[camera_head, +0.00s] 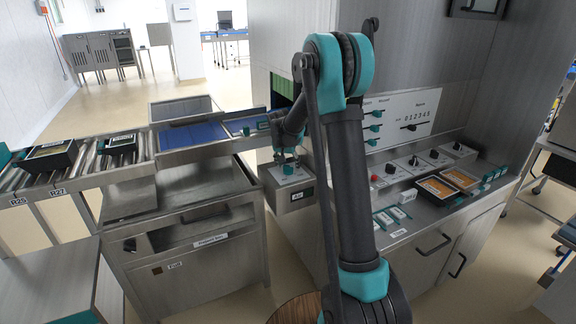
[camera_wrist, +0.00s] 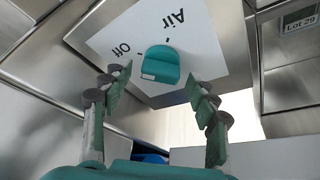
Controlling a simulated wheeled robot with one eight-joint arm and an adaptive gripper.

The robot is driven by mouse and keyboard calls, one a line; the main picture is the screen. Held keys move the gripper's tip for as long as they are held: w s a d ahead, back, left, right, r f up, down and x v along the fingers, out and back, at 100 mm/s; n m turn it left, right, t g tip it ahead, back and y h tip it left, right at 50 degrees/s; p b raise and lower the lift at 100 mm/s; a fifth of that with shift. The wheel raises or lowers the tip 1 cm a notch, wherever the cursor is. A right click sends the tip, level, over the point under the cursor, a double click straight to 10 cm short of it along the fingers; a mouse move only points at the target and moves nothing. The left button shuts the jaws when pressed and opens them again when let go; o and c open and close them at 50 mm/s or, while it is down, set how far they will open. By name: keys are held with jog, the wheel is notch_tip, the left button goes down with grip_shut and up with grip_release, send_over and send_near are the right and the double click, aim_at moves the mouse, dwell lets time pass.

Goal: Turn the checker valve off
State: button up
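The valve is a teal knob (camera_wrist: 160,64) on a white plate (camera_wrist: 208,62) marked "Air" and "Off", the letters upside down in the wrist view. A pale strip shows on the knob's near edge; which mark it points to I cannot tell. My gripper (camera_wrist: 162,88) is open, with one finger on each side of the knob's near end and gaps between. Nothing is held. In the head view, my gripper (camera_head: 287,158) is just above the white-topped valve box (camera_head: 290,203), which has a small label on its front. The knob is mostly hidden there.
A roller conveyor (camera_head: 90,168) with black trays runs left of the box. A control panel (camera_head: 400,118) with teal switches stands to the right, above a counter with knobs and two orange-filled trays (camera_head: 436,188). A metal bin cabinet (camera_head: 190,265) stands in front.

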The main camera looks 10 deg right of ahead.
jog(key=v, duration=1.2)
dwell(0.3)
